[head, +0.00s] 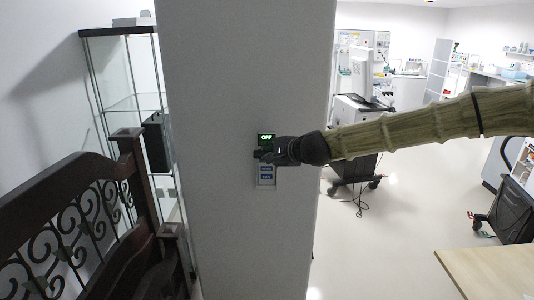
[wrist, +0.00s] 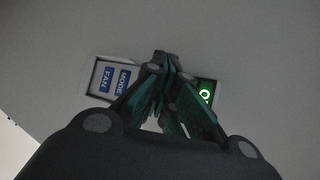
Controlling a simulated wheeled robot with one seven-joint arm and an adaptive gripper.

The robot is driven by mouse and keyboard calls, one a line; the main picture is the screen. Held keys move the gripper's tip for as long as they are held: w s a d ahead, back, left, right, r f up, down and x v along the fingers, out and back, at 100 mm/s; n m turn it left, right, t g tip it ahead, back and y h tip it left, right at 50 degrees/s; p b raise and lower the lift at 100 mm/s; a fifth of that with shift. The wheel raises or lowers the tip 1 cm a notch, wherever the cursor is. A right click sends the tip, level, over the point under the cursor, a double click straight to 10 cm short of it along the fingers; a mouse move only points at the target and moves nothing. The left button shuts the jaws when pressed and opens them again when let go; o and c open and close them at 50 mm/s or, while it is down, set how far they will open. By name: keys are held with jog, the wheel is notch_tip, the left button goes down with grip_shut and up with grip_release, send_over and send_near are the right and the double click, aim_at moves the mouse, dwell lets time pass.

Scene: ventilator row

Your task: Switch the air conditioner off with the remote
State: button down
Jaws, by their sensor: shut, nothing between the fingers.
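The air conditioner remote (head: 266,181) is mounted on the face of a grey pillar. Its small screen (head: 266,139) is lit green and reads OFF. My gripper (head: 262,156) is shut and empty, its fingertips at the remote just below the screen, covering the part between screen and lower buttons. In the wrist view the remote (wrist: 103,78) shows blue buttons marked MODE and FAN on one side of the shut fingers (wrist: 160,62). Part of the green screen (wrist: 205,95) shows on the other side. I cannot tell whether the fingertips touch a button. The air conditioner itself is not seen.
A dark wooden bench with scrollwork (head: 75,225) stands at the left, before a glass cabinet (head: 120,75). The pillar (head: 235,240) fills the middle. Right of it are a wheeled ventilator cart (head: 355,110), open floor (head: 390,245) and a wooden table corner (head: 490,272).

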jog(key=shift+s, duration=0.8)
jog(key=shift+s+b, duration=0.8)
jog(key=shift+s, duration=1.7)
